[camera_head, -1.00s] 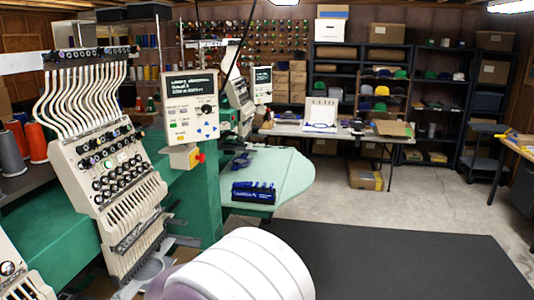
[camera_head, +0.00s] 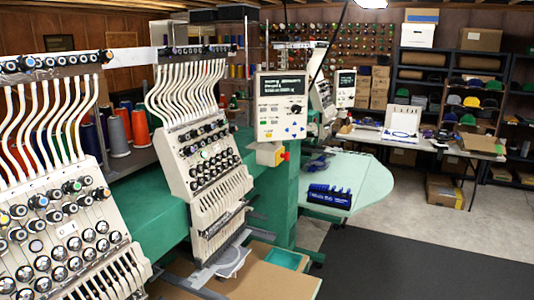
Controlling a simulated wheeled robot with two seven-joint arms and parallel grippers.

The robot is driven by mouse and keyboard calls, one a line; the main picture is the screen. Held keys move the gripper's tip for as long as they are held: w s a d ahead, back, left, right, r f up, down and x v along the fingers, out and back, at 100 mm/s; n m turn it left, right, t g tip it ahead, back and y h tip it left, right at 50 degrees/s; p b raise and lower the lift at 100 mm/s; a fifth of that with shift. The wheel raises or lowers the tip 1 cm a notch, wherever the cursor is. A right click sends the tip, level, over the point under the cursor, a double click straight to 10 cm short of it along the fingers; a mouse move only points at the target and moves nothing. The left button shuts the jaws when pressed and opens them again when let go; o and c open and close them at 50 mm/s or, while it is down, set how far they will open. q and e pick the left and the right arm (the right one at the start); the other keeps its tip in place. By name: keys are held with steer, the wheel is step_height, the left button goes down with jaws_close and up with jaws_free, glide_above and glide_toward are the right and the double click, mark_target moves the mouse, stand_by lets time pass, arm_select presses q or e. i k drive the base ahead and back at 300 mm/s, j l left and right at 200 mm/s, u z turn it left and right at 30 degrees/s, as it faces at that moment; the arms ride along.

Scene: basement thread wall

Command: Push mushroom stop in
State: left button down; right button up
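The red mushroom stop (camera_head: 286,156) sits on the right side of a small yellow box (camera_head: 269,154). The box hangs under the white control panel (camera_head: 281,106) with a dark screen, on the green embroidery machine (camera_head: 185,209). From this distance I cannot tell how far in the stop sits. Neither of my grippers is in the head view, and nothing touches the stop.
Two white needle heads (camera_head: 208,165) stand at the left and middle. A pale green table (camera_head: 368,180) with a blue tool holder (camera_head: 329,196) lies right of the panel. A dark mat (camera_head: 420,265) and open floor are at the lower right.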

mark_target(286, 156)
steer(key=i+l+u, duration=0.2)
steer(key=i+l, duration=0.8)
steer(key=i, duration=0.2)
steer(key=i+l+u, duration=0.2)
steer(key=i+l, duration=0.9)
steer(key=l, duration=0.1)
